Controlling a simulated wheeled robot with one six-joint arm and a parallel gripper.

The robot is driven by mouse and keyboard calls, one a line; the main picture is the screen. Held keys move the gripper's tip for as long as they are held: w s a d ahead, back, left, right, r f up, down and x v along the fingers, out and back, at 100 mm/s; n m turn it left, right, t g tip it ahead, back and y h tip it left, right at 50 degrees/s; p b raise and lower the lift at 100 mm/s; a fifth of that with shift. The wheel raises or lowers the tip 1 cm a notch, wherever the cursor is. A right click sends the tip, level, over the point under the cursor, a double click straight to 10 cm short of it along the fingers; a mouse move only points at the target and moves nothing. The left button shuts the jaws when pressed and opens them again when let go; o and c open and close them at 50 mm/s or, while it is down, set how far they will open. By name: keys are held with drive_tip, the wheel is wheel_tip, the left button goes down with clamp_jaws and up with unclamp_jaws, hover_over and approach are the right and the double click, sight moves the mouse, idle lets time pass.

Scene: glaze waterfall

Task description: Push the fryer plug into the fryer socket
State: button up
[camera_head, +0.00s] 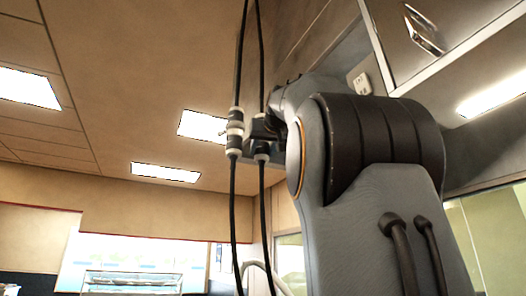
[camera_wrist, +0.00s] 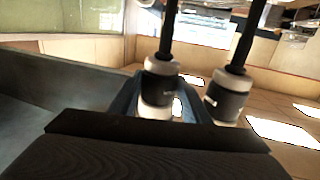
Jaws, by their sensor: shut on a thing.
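In the head view my gripper (camera_head: 264,130) is at the right of two hanging black cable lines. It is shut on a black-and-white connector, taken as the fryer plug (camera_head: 262,150), whose cable hangs straight down. In the wrist view the fryer plug (camera_wrist: 157,88) sits between the blue fingers, roughly in line with them. A black cable comes down from above to my gripper in the head view. The fryer socket cannot be told apart there, and my gripper hides whether the two parts touch. No label is readable.
A second cable line with black-and-white connectors (camera_head: 235,130) hangs close at the left of my gripper; it also shows in the wrist view (camera_wrist: 229,93). A metal cabinet (camera_head: 440,40) is at the upper right, with a wall outlet (camera_head: 362,84) below it. Open room lies to the left.

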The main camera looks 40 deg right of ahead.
drive_tip(key=o, duration=1.6)
